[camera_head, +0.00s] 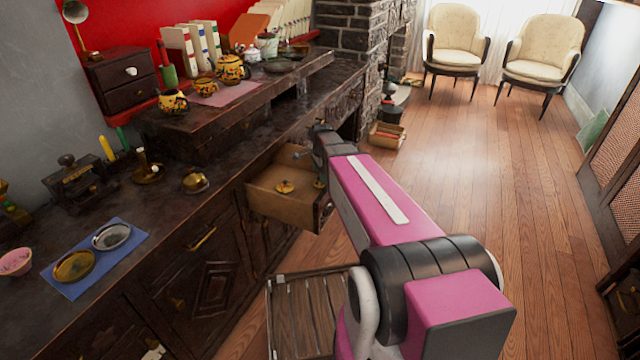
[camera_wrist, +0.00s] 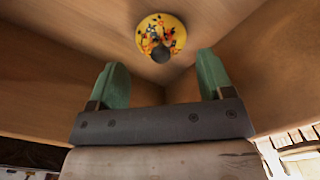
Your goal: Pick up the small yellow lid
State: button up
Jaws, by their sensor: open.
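The small yellow lid (camera_head: 285,187) lies in the open wooden drawer (camera_head: 275,208). In the wrist view the lid (camera_wrist: 172,28) is yellow with a dark and orange pattern and a dark round knob. It lies near the drawer's corner, just beyond my fingertips and roughly centred between them. My gripper (camera_wrist: 160,62) is open, its two green fingers apart with nothing between them. In the head view my arm reaches over the drawer's right side, and most of the gripper is hidden behind the arm.
The drawer's wooden walls (camera_wrist: 60,60) stand close around my fingers. Patterned yellow pots (camera_head: 232,69) stand on the raised shelf. A blue mat (camera_head: 88,283) with two dishes lies on the dark counter. A slatted crate (camera_head: 310,315) is below.

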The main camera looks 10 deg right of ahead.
jog(key=f, duration=0.4)
jog(key=shift+w+a+f, duration=0.1)
jog(key=shift+a, duration=0.1)
jog(key=c, duration=0.7)
